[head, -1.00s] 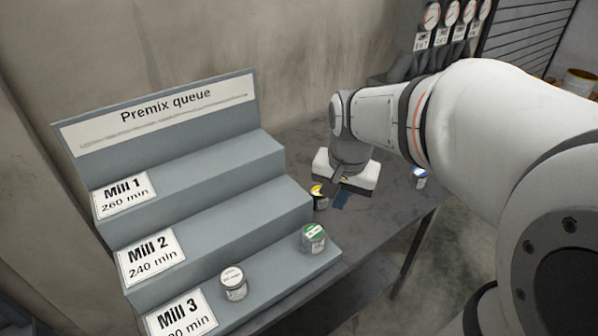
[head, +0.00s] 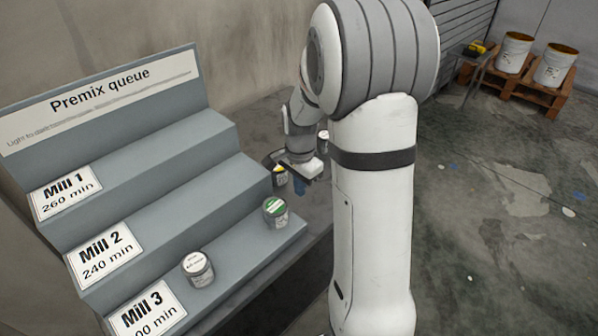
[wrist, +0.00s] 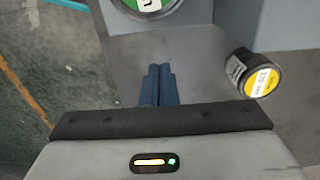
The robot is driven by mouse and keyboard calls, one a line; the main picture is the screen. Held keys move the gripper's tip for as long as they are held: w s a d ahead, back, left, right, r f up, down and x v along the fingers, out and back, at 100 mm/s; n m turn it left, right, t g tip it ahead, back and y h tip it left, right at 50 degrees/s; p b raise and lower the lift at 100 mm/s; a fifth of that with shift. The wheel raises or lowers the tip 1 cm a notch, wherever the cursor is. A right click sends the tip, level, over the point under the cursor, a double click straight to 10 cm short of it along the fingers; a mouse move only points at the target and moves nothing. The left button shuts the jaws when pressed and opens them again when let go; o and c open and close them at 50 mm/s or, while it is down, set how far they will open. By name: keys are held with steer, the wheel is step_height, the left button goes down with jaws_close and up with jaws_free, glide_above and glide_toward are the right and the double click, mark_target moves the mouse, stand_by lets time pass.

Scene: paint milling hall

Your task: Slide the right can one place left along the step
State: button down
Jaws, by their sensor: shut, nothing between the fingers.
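The green-topped can (head: 275,213) stands upright at the right end of the lowest step (head: 240,253), marked Mill 3. A white-topped can (head: 198,269) stands to its left on the same step, with a gap between them. My gripper (head: 300,188) is beyond the step's right end, above the table and apart from the green-topped can. In the wrist view its blue fingers (wrist: 157,84) are together and empty. The green lid (wrist: 150,6) shows cut off at the top edge there.
A yellow-topped can (head: 280,177) is close left of my gripper; it also shows in the wrist view (wrist: 262,78). Another can (head: 323,141) is partly hidden behind my arm. The Mill 1 and Mill 2 steps (head: 180,200) are bare. The lowest step is clear between its two cans.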

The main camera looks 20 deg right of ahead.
mark_target(276, 214)
step_height(276, 214, down, 2)
steer(key=shift+f, duration=0.1)
steer(key=a, duration=0.1)
steer(key=s+a+p, duration=0.1)
steer(key=a, duration=0.1)
steer(key=shift+s, duration=0.2)
steer(key=shift+a, duration=0.3)
steer(key=shift+s+a, duration=0.1)
steer(key=shift+s, duration=0.05)
